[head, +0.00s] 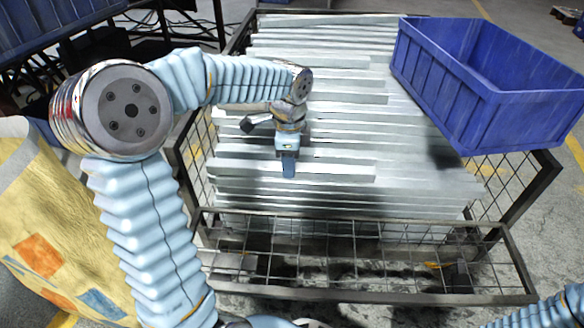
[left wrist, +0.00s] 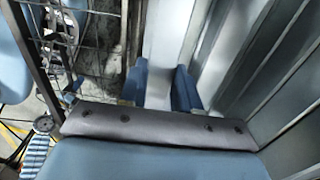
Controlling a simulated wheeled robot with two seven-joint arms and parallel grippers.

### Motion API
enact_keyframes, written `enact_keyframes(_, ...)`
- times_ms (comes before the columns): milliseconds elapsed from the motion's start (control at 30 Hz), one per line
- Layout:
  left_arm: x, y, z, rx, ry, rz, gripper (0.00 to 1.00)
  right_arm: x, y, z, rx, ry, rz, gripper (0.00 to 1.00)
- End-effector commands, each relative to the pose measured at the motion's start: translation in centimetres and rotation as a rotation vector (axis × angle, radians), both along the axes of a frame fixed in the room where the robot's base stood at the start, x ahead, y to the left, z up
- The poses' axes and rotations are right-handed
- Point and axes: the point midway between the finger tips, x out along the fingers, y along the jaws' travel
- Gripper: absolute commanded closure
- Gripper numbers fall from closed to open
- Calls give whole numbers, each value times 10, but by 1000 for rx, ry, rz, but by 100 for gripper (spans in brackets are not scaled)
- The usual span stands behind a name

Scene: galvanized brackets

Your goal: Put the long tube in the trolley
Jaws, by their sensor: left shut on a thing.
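The trolley (head: 350,216) is a dark wire-mesh cart in the middle of the head view, filled with a stack of grey galvanized tubes. My left gripper (head: 289,168) points down over the front part of the stack. It is shut on a long tube (head: 335,171) that runs left to right there. In the left wrist view the two blue fingers (left wrist: 164,88) stand on either side of the pale tube (left wrist: 168,40). I cannot tell whether this tube rests on the stack or hangs just above it. My right gripper is out of view; only part of that arm shows at the lower right.
A blue crate (head: 500,118) sits at the trolley's back right, over the tubes' right ends. A yellow patched sack (head: 50,215) stands at the left, close to my left arm. Another dark blue bin (head: 60,22) is at the upper left. Grey floor shows at the right.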

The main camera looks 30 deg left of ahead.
Motion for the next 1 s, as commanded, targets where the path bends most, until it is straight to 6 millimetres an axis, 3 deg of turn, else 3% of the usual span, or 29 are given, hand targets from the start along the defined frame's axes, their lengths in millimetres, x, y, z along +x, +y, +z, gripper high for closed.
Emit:
enact_keyframes(300,0,0,-1,1,-2,0,100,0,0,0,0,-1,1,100)
enact_keyframes(333,0,0,-1,0,-1,0,65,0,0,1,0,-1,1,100)
enact_keyframes(500,0,0,-1,0,-1,0,43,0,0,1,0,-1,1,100)
enact_keyframes(767,0,0,1,0,-1,0,43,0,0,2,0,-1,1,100)
enact_keyframes(1000,1,0,38,0,-4,0,43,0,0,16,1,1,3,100)
